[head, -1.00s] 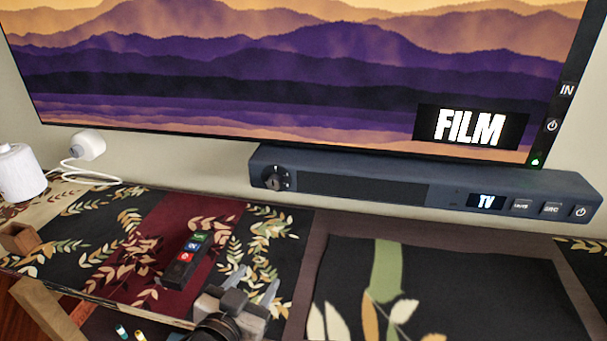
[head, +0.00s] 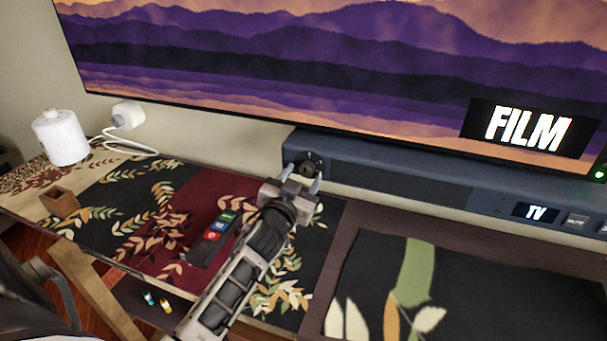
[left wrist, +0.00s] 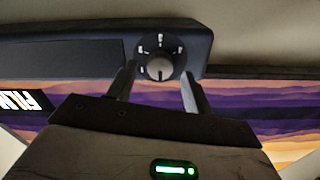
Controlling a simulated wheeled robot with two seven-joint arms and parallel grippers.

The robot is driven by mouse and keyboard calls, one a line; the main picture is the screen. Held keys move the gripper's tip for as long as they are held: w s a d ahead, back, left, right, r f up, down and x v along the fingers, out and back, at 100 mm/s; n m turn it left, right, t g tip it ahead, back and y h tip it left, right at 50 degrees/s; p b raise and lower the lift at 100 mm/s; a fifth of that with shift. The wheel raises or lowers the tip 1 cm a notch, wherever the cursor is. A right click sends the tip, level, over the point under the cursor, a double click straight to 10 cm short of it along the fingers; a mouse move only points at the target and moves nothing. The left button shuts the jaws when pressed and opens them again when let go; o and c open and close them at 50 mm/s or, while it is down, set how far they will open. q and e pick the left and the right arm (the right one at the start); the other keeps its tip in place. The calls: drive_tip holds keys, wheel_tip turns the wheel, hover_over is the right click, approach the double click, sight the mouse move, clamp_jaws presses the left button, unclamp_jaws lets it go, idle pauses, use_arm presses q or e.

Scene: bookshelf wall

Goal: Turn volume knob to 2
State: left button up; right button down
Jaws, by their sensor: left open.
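The round black volume knob (head: 309,161) sits at the left end of the dark soundbar (head: 400,184). In the left wrist view the knob (left wrist: 160,67) shows a grey centre and white marks around it; the numbers are too small to read. My left gripper (head: 304,176) is open, with one fingertip on each side of the knob in the picture. In the left wrist view my left gripper (left wrist: 157,72) spans the knob from just in front; I cannot tell whether the fingers touch it. My right gripper is out of view.
A television (head: 330,75) showing "FILM" stands behind the soundbar. A dark remote (head: 207,244) lies on the patterned cabinet top beside my left arm. A white cylinder (head: 61,137) and a white camera-like device (head: 127,115) stand at the left.

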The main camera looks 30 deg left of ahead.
use_arm(q)
drive_tip(key=shift+x, duration=0.8)
drive_tip(key=c, duration=1)
